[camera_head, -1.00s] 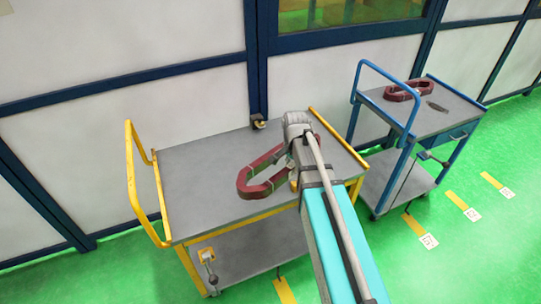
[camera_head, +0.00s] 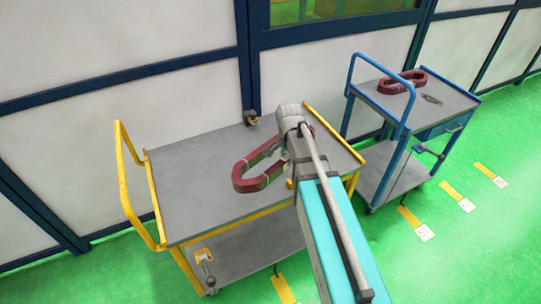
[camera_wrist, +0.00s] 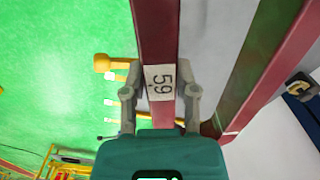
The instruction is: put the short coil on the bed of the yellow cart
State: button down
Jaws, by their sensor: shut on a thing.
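A dark red, elongated loop-shaped coil (camera_head: 240,180) is over the bed of the yellow cart (camera_head: 190,200), toward its right half. In the wrist view the coil (camera_wrist: 157,30) runs between the two fingers of my gripper (camera_wrist: 160,98), which is shut on one long side across a white label reading 59.
A blue cart (camera_head: 445,103) stands to the right, with another dark red coil (camera_head: 402,82) and a small dark item (camera_head: 432,99) on top. The yellow cart's handle (camera_head: 122,180) rises at its left end. The bed's left half is bare. A panelled wall stands behind.

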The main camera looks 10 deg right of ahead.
jog(key=w+d+f+m+b, duration=0.2)
jog(key=d, duration=0.5)
jog(key=w+d+f+m+b, duration=0.1)
jog(key=d+f+m+b, duration=0.1)
jog(key=d, duration=0.5)
jog(key=shift+w+f+b, duration=0.35)
jog(key=shift+f+b, duration=0.4)
jog(key=shift+f, duration=0.05)
jog(key=shift+f, duration=0.1)
jog(key=w+a+f+b, duration=0.2)
jog(key=a, duration=0.1)
jog(key=w+a+f+b, duration=0.2)
jog(key=a+f+b, duration=0.1)
jog(key=w+a+f+b, duration=0.2)
jog(key=w+a, duration=0.1)
jog(key=shift+a+f+b, duration=0.3)
jog(key=shift+b, duration=0.05)
jog(key=shift+w+a+f+b, duration=0.3)
jog(key=shift+a+f+b, duration=0.25)
jog(key=shift+f+b, duration=0.1)
